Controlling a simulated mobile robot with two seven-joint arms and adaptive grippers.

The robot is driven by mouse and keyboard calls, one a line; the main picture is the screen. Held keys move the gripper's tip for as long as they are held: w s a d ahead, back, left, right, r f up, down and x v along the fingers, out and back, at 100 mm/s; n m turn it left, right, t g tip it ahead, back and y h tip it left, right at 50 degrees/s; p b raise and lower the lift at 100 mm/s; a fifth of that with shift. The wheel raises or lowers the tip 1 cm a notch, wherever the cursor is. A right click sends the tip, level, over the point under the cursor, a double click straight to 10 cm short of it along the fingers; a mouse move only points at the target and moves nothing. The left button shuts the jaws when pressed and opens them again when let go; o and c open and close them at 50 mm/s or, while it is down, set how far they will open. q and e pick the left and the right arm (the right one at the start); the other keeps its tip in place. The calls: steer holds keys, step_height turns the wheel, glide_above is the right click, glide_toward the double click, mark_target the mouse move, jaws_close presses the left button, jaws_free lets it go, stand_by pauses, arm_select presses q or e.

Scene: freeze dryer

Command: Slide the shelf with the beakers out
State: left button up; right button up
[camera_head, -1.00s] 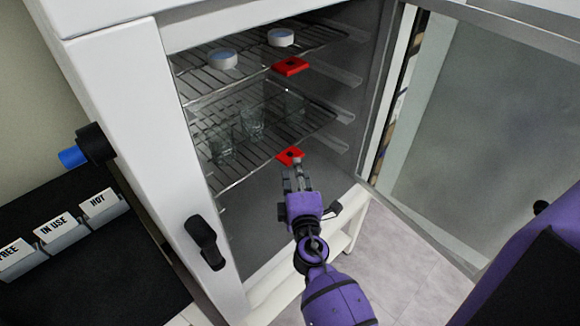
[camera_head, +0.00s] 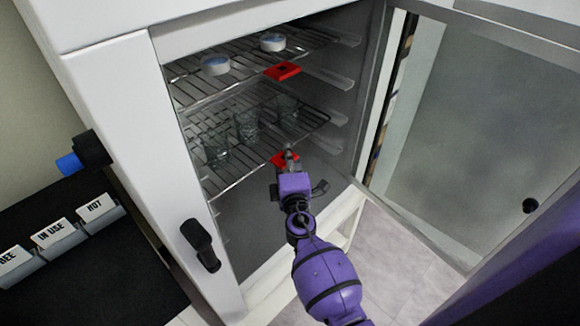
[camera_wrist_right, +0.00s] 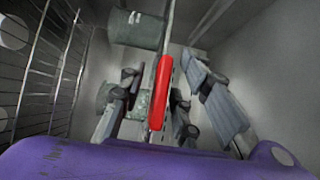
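The lower wire shelf (camera_head: 225,182) is inside the open white freeze dryer. It carries three clear glass beakers (camera_head: 247,126) in a row and has a red tab (camera_head: 278,160) at its front edge. My right gripper (camera_head: 289,152) is at this tab and partly covers it in the head view. In the right wrist view, the red tab (camera_wrist_right: 161,92) lies between the spread fingers of my right gripper (camera_wrist_right: 168,100), with gaps showing at both sides. Beakers (camera_wrist_right: 138,30) show beyond it, partly hidden by the fingers. My left gripper is not in view.
An upper wire shelf (camera_head: 205,88) holds two white round dishes (camera_head: 215,65) and has its own red tab (camera_head: 282,71). The dryer door (camera_head: 470,140) stands open to the right. A black rack with label cards (camera_head: 55,233) is at the left.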

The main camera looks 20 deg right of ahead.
steer(key=shift+w+d, duration=0.25)
steer(key=shift+w, duration=0.3)
jaws_close()
